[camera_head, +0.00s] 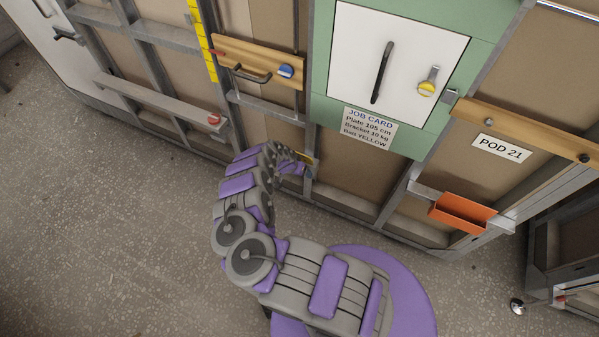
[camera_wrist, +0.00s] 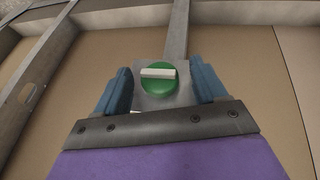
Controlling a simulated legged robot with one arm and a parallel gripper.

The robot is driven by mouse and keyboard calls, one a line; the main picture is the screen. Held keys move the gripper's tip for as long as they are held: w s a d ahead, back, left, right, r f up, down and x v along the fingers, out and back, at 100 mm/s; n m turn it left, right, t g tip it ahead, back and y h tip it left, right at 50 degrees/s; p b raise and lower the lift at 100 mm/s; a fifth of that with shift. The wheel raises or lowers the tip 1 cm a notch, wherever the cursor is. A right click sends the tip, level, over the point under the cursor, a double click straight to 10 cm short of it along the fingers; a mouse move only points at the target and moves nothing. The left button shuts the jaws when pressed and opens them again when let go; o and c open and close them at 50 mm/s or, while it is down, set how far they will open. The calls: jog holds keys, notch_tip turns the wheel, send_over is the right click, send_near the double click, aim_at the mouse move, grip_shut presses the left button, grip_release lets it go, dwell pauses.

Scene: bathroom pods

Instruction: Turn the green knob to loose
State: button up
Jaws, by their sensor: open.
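The green knob (camera_wrist: 157,84) is round with a pale raised bar (camera_wrist: 158,73) across it. The bar lies nearly level in the wrist view. The knob sits on a grey plate (camera_wrist: 150,101) on a metal upright. My gripper (camera_wrist: 160,85) is open, with one blue finger on each side of the knob and a gap on both sides. It also shows small in the head view (camera_head: 305,163), low against the wall frame. The green knob cannot be made out in the head view.
A red knob (camera_head: 214,120) and a blue knob (camera_head: 285,71) are to the left. A white door (camera_head: 357,57) with a black handle and yellow knob (camera_head: 427,88) is above. A job card (camera_head: 370,129) hangs below it. An orange tray (camera_head: 462,212) juts out at right. Floor at left is clear.

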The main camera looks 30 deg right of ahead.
jog(key=p+v, duration=1)
jog(key=v, duration=0.7)
jog(key=shift+a+r, duration=0.1)
jog(key=shift+a, duration=0.1)
